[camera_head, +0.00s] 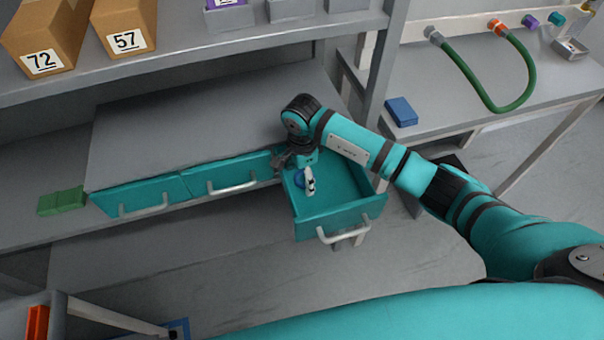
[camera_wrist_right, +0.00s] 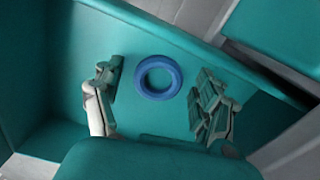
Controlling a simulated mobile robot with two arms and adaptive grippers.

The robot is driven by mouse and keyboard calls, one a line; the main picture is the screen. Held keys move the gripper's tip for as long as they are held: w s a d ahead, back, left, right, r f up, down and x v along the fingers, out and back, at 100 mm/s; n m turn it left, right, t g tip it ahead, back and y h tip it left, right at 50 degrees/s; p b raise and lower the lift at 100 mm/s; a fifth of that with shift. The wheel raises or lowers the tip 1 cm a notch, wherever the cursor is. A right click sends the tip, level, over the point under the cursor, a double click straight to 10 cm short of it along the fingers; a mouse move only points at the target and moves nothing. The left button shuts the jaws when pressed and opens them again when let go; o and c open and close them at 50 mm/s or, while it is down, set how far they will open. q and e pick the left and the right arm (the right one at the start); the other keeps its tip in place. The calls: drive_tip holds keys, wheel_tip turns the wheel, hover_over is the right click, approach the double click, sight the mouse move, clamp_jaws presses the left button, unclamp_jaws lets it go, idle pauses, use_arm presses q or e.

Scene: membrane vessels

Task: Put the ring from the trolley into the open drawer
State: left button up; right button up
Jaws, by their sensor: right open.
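The open drawer (camera_head: 343,217) is teal with a pale handle and is pulled out at the right end of the grey cabinet. The blue ring (camera_wrist_right: 158,95) is inside it, seemingly flat on the drawer floor. In the head view the ring (camera_head: 298,181) is partly covered by my right gripper (camera_head: 306,181). My right gripper reaches down into the drawer and is open. In the right wrist view its fingers (camera_wrist_right: 157,82) stand apart on either side of the ring, with gaps to it. My left gripper is not in view.
Two closed teal drawers (camera_head: 140,197) are to the left, with a green block (camera_head: 62,201) beyond them. A shelf (camera_head: 190,58) with numbered boxes hangs above. A side bench (camera_head: 470,120) holds a blue box (camera_head: 401,111) and a green hose (camera_head: 480,95). A frame corner (camera_head: 110,317) shows at lower left.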

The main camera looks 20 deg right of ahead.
sight(302, 181)
wheel_tip(302, 181, up, 12)
drive_tip(key=p, duration=0.6)
